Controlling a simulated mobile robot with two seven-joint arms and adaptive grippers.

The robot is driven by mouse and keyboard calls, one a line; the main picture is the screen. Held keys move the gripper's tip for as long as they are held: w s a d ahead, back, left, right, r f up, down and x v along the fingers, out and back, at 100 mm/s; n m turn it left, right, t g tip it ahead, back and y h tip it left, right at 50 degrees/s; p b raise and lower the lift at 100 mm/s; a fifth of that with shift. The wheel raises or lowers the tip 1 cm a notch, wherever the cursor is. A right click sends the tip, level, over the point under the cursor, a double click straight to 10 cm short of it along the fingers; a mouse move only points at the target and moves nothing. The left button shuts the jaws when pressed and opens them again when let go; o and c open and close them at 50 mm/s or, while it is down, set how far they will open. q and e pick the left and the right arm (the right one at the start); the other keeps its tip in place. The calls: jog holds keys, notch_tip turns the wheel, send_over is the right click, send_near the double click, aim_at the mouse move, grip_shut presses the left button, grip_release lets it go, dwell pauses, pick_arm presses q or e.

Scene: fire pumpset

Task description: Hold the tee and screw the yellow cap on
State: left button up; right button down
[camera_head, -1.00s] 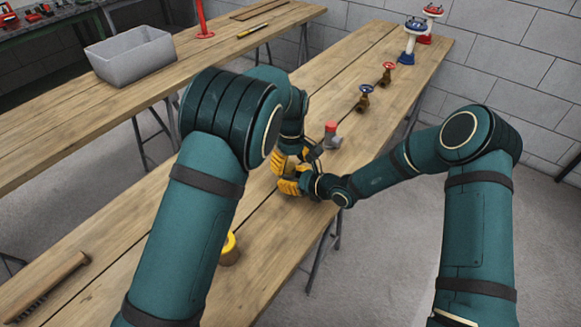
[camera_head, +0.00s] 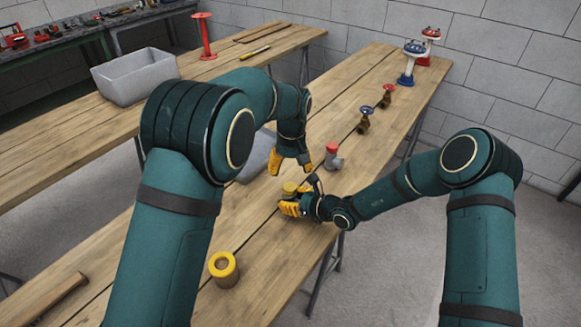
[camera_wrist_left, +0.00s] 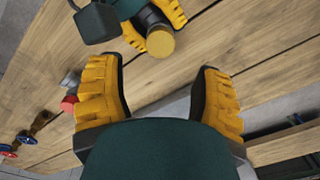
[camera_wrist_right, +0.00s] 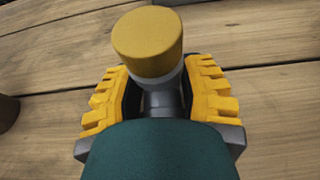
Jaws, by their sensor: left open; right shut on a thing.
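My right gripper (camera_head: 291,207) is shut on a grey tee (camera_wrist_right: 161,95) and holds it above the near table. The yellow cap (camera_wrist_right: 147,40) sits on top of the tee, upright or slightly tilted; how far it is threaded on cannot be seen. The cap also shows in the head view (camera_head: 290,187) and in the left wrist view (camera_wrist_left: 160,42). My left gripper (camera_head: 289,167) is open and empty, just above the cap and apart from it. In the left wrist view its two fingers (camera_wrist_left: 155,72) are wide apart, with the cap beyond them.
A grey fitting with a red cap (camera_head: 333,156) stands behind my grippers. Valves with blue (camera_head: 364,117) and red (camera_head: 387,95) handwheels stand farther back. A yellow-rimmed round part (camera_head: 223,269) stands on the near table. A grey bin (camera_head: 135,78) is on the far table.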

aim_at(290, 186)
dwell(0.3)
pick_arm(q)
jog(key=shift+a+f, duration=0.1)
jog(key=shift+f, duration=3.85)
grip_shut()
jog(key=shift+m, duration=0.4)
jog(key=shift+o, duration=0.3)
grip_release()
pick_arm(e)
jog(key=shift+a, duration=0.1)
pick_arm(q)
jog(key=shift+r, duration=0.1)
